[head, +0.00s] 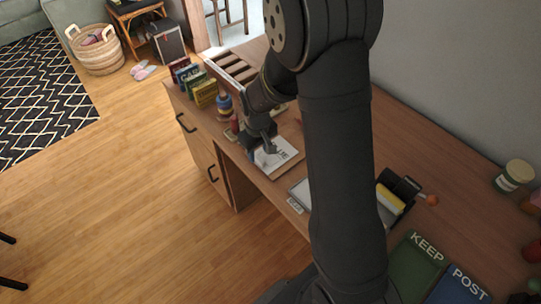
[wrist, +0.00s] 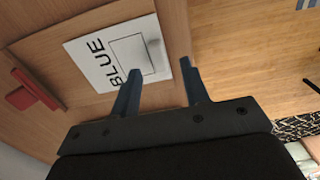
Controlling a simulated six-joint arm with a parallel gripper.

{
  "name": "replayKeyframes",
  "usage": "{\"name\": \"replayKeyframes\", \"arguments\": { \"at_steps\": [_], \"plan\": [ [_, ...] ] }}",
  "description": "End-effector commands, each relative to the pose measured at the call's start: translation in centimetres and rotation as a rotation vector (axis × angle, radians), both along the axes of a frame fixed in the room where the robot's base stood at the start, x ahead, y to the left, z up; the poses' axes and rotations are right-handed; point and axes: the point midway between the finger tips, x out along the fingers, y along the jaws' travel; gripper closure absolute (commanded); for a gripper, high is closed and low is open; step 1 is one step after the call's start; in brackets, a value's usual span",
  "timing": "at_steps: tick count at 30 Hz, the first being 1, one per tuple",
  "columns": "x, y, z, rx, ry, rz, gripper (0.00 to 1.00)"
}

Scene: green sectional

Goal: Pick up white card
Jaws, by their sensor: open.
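A white card (head: 281,155) lies on a brown board on the desk in the head view. In the wrist view the white card (wrist: 90,58) shows the word BLUE and a square outline with a small grey mark. My gripper (head: 263,143) is at the card's left part in the head view and hides some of it. In the wrist view my gripper (wrist: 161,67) is open, with its two dark blue fingers apart and the card's edge showing between and beyond them. I cannot tell whether the fingertips touch the card.
A red object (wrist: 32,91) lies beside the board in the wrist view. Colored upright boxes (head: 204,93) and a slotted wooden rack (head: 231,68) stand at the desk's far end. Green KEEP (head: 417,268) and blue POST (head: 460,289) areas are at the near right. A yellow block (head: 390,199) sits right of my arm.

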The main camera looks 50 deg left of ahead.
Motion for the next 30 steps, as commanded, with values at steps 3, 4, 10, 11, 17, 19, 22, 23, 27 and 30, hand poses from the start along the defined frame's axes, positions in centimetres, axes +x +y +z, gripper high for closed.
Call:
{"name": "replayKeyframes", "arguments": {
  "at_steps": [3, 4, 10, 11, 17, 19, 22, 23, 27, 30],
  "plan": [
    [0.2, -0.2, -1.9, -0.005, 0.002, -0.001, 0.58],
    [0.2, -0.2, -2.3, -0.004, 0.001, 0.0, 0.58],
    [0.2, -0.1, -3.7, -0.001, 0.001, 0.0, 0.58],
    [0.2, -0.1, -3.7, -0.001, 0.0, 0.0, 0.58],
    [0.2, -0.1, -3.7, 0.0, 0.0, 0.0, 0.62],
    [0.2, -0.1, -3.7, 0.0, 0.0, 0.0, 0.76],
    [0.2, -0.1, -3.7, -0.001, 0.0, 0.0, 0.95],
    [0.2, -0.1, -3.7, -0.001, 0.0, 0.0, 1.0],
    [0.2, -0.1, -3.6, -0.001, 0.0, 0.0, 1.0],
    [0.2, -0.1, -3.6, -0.001, 0.0, 0.0, 1.0]
  ]
}}
